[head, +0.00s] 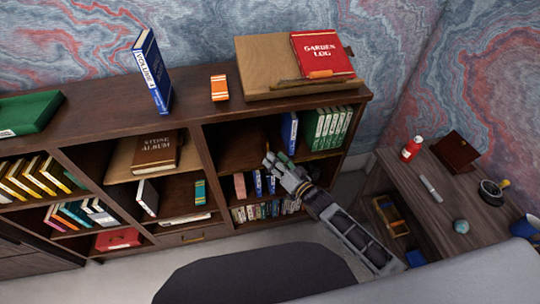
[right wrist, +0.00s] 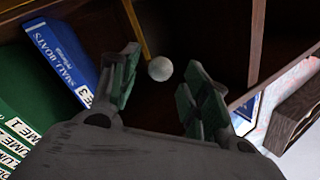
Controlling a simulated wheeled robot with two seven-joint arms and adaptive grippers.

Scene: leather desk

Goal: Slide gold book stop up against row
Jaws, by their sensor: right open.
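The row stands in the upper right shelf bay: a blue book (head: 289,133) at its left end, then several green books (head: 325,128). The right wrist view shows the blue book, "Small Boats" (right wrist: 60,60), tilted in the picture at left, and green volumes (right wrist: 22,115). A thin gold upright strip (right wrist: 137,28), likely the book stop, shows beyond my fingers. A pale round knob (right wrist: 160,69) sits by its lower end; I cannot tell if they are joined. My right gripper (head: 276,163) is open at the bay's front, its fingers (right wrist: 160,95) apart around empty space before the knob. My left gripper is not in view.
A shelf divider (right wrist: 256,40) stands at the right in the wrist view. On the bookcase top (head: 200,105) are a blue book (head: 153,72), an orange box (head: 219,88) and a board with a red book (head: 322,55). A side desk (head: 440,185) stands right.

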